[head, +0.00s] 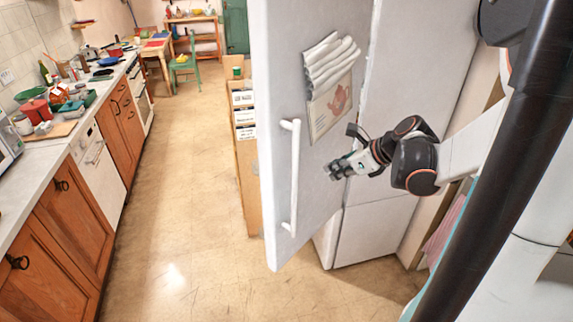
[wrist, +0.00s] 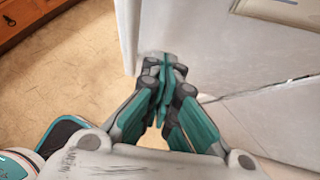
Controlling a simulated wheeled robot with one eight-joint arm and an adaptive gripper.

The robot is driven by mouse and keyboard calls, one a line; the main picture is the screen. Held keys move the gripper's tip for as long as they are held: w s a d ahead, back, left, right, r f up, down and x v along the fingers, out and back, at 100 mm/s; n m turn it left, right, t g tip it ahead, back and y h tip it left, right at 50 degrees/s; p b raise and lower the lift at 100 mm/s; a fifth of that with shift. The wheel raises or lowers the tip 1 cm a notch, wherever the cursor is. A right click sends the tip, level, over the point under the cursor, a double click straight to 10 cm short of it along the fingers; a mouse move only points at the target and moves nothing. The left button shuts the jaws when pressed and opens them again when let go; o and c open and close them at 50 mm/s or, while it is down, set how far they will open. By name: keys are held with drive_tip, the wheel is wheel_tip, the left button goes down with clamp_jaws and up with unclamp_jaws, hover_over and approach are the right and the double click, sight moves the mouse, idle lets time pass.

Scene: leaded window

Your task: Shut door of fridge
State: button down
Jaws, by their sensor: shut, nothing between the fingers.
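The white fridge door (head: 275,85) stands out at an angle from the fridge body (head: 415,75) in the head view. Its outer face carries a long white vertical handle (head: 294,180) near the left edge. My gripper (head: 333,172) is shut and empty in front of this outer face, right of the handle and below a picture sheet. In the wrist view the shut fingers (wrist: 165,62) point toward the pale door surface (wrist: 195,40). I cannot tell whether they touch it. The door's inner side and the fridge interior are hidden.
A counter with wooden cabinets (head: 75,220) runs along the left. The floor (head: 185,165) between is clear.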

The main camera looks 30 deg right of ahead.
drive_tip(key=b, duration=0.2)
approach(303, 173)
drive_tip(key=shift+w+a+f, duration=0.75)
drive_tip(key=shift+a+f, duration=0.25)
drive_tip(key=shift+a, duration=1.85)
drive_tip(key=shift+m, duration=0.3)
drive_tip(key=shift+w, duration=0.1)
